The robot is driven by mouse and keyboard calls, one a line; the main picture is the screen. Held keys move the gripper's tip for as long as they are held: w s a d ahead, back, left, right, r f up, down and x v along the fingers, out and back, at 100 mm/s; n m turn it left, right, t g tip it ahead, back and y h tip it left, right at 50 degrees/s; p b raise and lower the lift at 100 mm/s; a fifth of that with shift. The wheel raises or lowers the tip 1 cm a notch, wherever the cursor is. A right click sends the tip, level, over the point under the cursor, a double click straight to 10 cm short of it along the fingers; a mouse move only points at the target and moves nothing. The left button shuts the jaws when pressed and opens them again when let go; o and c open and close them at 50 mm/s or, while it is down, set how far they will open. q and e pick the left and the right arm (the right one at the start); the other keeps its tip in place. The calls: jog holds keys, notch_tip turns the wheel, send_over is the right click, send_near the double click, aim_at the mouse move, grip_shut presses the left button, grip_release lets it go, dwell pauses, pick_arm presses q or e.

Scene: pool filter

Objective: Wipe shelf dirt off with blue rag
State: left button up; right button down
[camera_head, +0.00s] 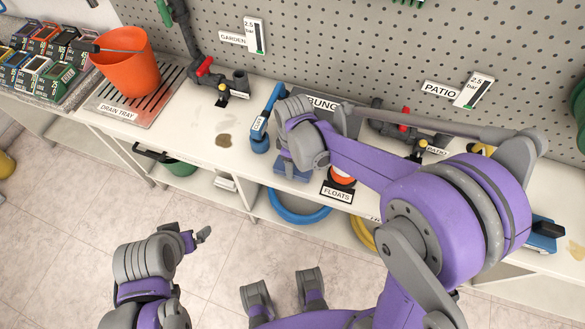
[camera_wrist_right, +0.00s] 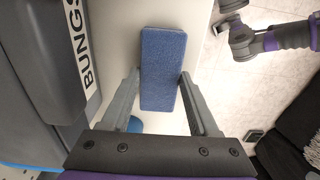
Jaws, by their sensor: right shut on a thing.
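The blue rag (camera_wrist_right: 163,65) is a flat, block-like pad between the two fingers of my right gripper (camera_head: 291,158). In the head view the rag (camera_head: 291,173) shows just below that gripper, near the shelf's front edge. I cannot tell whether it touches the shelf. A brown dirt patch (camera_head: 223,140) lies on the white shelf (camera_head: 190,150), left of the right gripper. Another brown patch (camera_head: 576,249) shows at the far right. My left gripper (camera_head: 200,236) is over the floor, away from the shelf; its finger gap is unclear.
An orange bucket (camera_head: 126,60) stands on the drain tray (camera_head: 135,103) at the left. A blue-handled tool (camera_head: 263,132) stands between the dirt and my right gripper. Pipes with red valves (camera_head: 205,66) rise behind. The bungs box (camera_wrist_right: 45,50) is close beside the right gripper.

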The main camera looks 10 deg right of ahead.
jog(key=shift+r+p, duration=2.25)
jog(key=shift+r, duration=1.3)
jog(key=shift+f, duration=0.1)
